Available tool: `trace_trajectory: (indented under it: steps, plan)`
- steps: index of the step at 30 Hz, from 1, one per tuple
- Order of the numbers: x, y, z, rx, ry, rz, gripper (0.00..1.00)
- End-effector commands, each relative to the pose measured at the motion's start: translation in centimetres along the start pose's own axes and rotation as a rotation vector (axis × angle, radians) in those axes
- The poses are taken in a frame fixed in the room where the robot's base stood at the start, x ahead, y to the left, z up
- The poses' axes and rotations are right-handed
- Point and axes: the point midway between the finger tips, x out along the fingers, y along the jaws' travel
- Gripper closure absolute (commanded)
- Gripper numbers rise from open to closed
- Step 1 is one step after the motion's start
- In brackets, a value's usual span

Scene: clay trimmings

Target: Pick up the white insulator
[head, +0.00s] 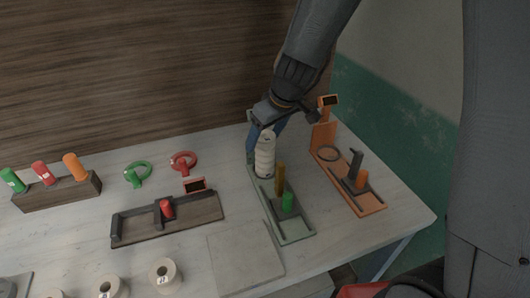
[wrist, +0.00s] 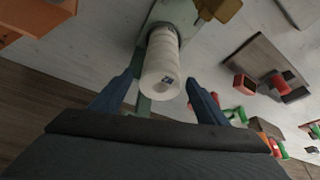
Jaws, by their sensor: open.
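The white insulator (head: 265,155) is a ribbed white cylinder standing upright on the back part of a grey-green fixture (head: 291,229) at the right of the table. In the wrist view the insulator (wrist: 161,65) sits between my two blue fingers, with a small dark label on its end. My gripper (wrist: 163,88) is open, with a finger on each side and visible gaps to the insulator. In the head view my gripper (head: 265,130) is at the insulator's upper part, behind it, and the far finger is partly hidden.
An orange fixture (head: 374,206) with a tall back plate stands close to the right. A dark tray (head: 200,215) with a red piece lies left. A flat grey plate (head: 243,258) is in front. Green and red rings (head: 183,161) and a rack (head: 55,193) of coloured handles are further left.

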Motion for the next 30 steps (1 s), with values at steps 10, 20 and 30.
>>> trace_trajectory:
  steps: [10,20,30]
  plan:
    - [-0.02,0.0,0.0,0.0,0.0,0.0,0.77]
    - [-0.07,0.03,-0.08,0.0,0.002,0.001,1.0]
    - [-0.97,0.04,-0.53,-0.001,0.004,0.001,1.0]
